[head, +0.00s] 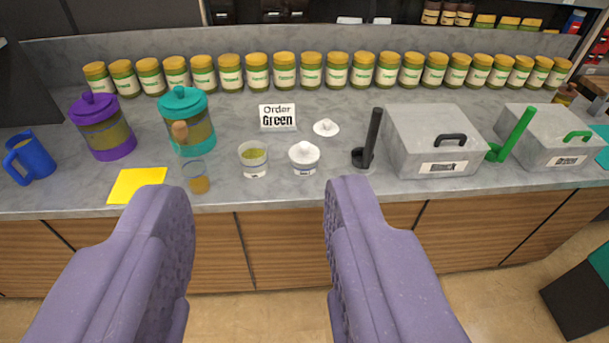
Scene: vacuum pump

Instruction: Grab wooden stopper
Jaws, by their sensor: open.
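A tan, rounded wooden piece (180,131), which looks like the wooden stopper, shows in the head view in front of the teal-lidded jar (188,107). I cannot tell whether it touches the jar. A small clear cup (196,178) with an amber-brown content stands just below it in the picture, near the counter's front edge. My gripper (258,190) is open and empty, its two purple fingers wide apart in front of the counter. The wooden piece lies beyond the left fingertip.
On the grey counter (330,188) stand a purple-lidded jar (103,128), a blue mug (30,158), a yellow sheet (137,184), a glass of green powder (254,160), a white lidded pot (304,158), and grey boxes (432,140). Several yellow-lidded jars (284,72) line the back.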

